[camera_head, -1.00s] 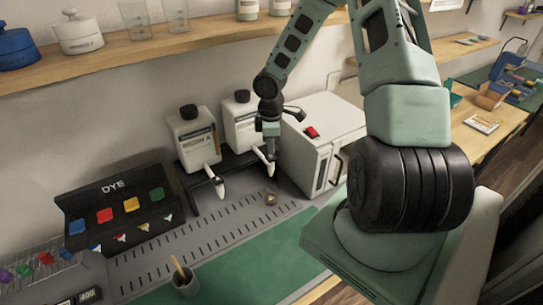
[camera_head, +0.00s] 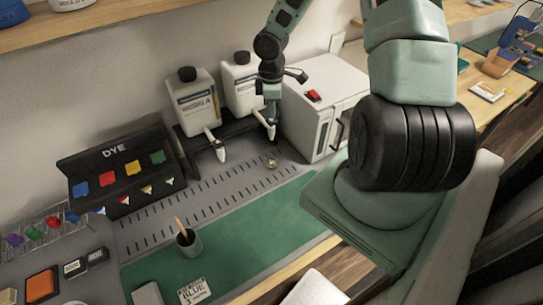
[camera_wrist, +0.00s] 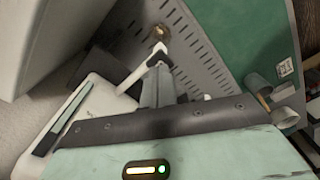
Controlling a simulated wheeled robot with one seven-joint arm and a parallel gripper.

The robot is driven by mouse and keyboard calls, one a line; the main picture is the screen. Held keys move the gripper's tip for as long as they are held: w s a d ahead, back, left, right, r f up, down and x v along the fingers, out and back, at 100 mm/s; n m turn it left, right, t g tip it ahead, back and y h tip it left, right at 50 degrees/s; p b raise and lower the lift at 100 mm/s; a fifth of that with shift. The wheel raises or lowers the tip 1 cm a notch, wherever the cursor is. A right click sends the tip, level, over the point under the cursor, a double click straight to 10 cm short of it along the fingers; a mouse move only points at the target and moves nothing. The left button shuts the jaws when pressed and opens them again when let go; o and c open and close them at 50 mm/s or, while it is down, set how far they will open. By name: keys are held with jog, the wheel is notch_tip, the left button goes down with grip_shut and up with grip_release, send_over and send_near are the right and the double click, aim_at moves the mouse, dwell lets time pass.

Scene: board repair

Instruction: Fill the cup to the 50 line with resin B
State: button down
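A white bottle (camera_head: 240,80) with a black cap and blue-edged label stands right of the bottle marked A (camera_head: 193,100); its own letter is not legible. Its white spout (camera_wrist: 137,76) points down over the grey slotted bench strip. My gripper (camera_head: 270,112) is at this spout; in the wrist view its fingertips (camera_wrist: 158,68) are together beside the spout tip. Whether they pinch anything is unclear. A small round brownish object (camera_head: 271,163) sits below the spout, also in the wrist view (camera_wrist: 158,33); I cannot tell if it is a cup. A dark cup (camera_head: 190,246) holds a wooden stick.
A white box with a red switch (camera_head: 325,110) stands close right of my gripper. The DYE rack (camera_head: 118,170) is at left. A wooden shelf (camera_head: 100,27) runs above.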

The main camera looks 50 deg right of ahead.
jog(key=shift+f+b, duration=0.8)
jog(key=shift+f, duration=0.35)
jog(key=shift+r, duration=0.2)
dwell(3.6)
jog(key=shift+r+p, duration=0.7)
jog(key=shift+p, duration=0.2)
dwell(0.8)
notch_tip(320, 180, up, 6)
jog(key=p, duration=0.5)
jog(key=shift+p, duration=0.35)
jog(key=shift+f, duration=0.1)
